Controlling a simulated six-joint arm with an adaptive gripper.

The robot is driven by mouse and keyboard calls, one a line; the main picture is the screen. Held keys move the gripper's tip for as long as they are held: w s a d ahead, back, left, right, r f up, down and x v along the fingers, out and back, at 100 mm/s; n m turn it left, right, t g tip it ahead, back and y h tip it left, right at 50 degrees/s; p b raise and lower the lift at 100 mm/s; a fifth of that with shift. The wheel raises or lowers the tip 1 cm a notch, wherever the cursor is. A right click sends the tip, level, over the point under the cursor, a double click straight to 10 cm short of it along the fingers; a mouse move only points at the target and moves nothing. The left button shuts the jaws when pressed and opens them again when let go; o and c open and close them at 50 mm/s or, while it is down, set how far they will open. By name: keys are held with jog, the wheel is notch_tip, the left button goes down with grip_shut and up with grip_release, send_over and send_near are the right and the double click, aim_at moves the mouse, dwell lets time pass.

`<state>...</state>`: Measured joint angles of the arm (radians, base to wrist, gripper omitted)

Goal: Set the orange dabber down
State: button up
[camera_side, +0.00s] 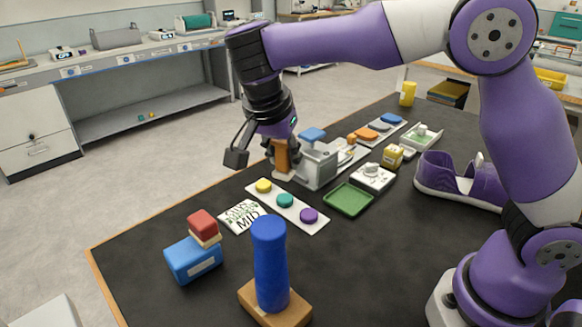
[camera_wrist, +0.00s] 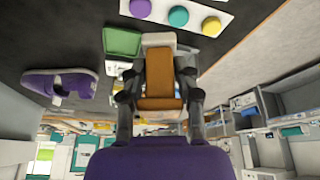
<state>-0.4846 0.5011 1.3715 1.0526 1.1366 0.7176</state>
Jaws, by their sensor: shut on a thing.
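The orange dabber (camera_side: 282,156) is roughly upright beside a grey machine with a blue top (camera_side: 318,162), at the middle of the black table. My gripper (camera_side: 262,152) reaches down from above and is shut on the dabber. In the wrist view the dabber (camera_wrist: 161,82) shows as an orange block between my two dark fingers (camera_wrist: 160,97). A pale grey part (camera_wrist: 158,40) shows just beyond its end. Whether the dabber's lower end touches anything is hidden.
A white strip with yellow, teal and purple discs (camera_side: 285,201) lies in front. A green tray (camera_side: 348,199) and purple shoe (camera_side: 460,178) are to the right. A blue cylinder (camera_side: 269,262) and blue box (camera_side: 193,259) stand nearer. The table's left edge is close.

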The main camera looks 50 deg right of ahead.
jog(key=a+f+m, duration=0.1)
jog(key=f, duration=0.3)
jog(key=s+a+f+m, duration=0.1)
jog(key=f, duration=0.3)
jog(key=a+f+m+g, duration=0.1)
jog(key=f+m, duration=0.1)
jog(key=f, duration=0.2)
jog(key=shift+s+a+f, duration=0.2)
jog(key=shift+f, duration=0.2)
jog(key=shift+f, duration=0.1)
jog(key=o, duration=1)
